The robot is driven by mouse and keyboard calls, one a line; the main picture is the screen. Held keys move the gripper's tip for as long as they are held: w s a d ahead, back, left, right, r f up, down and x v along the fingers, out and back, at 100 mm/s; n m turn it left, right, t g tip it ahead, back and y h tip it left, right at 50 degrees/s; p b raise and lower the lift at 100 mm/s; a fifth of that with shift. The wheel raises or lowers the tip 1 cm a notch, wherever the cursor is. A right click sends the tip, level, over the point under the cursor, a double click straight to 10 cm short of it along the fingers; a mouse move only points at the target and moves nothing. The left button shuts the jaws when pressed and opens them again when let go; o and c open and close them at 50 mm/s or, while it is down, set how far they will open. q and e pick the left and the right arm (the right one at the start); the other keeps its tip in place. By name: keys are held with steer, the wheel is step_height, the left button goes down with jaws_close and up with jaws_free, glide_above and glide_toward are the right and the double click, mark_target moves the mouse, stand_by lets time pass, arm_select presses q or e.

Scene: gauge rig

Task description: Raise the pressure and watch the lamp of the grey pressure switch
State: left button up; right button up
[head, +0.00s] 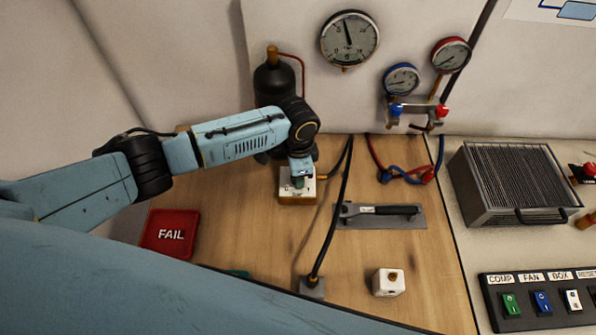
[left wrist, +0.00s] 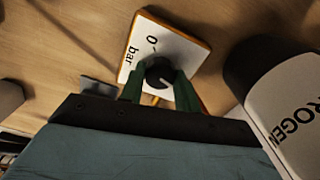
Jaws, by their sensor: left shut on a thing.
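My left gripper (head: 301,178) reaches down to a small white-topped box (head: 297,198) on the wooden bench. In the left wrist view its green fingers (left wrist: 160,92) are shut on a black knob (left wrist: 159,73) on that box. The top plate (left wrist: 181,46) reads "0" and "bar". A large round gauge (head: 350,39) hangs on the wall, its needle pointing nearly straight up. A small grey block (head: 312,288) stands at the front end of a black hose; I cannot tell whether it is the pressure switch. No lit lamp can be made out. My right gripper is not in view.
A black bottle (head: 273,80) stands behind my gripper. A red FAIL pad (head: 170,233) lies left. A grey plate with a black handle (head: 380,215) and a white cube (head: 388,282) lie right. The black hose (head: 334,215) crosses the bench beside the box.

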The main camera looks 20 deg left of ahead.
arm_select(q)
steer(key=o, duration=1)
step_height(320, 180, up, 14)
steer(key=shift+f+p, duration=0.25)
steer(key=shift+p, duration=0.05)
steer(key=shift+f, duration=0.1)
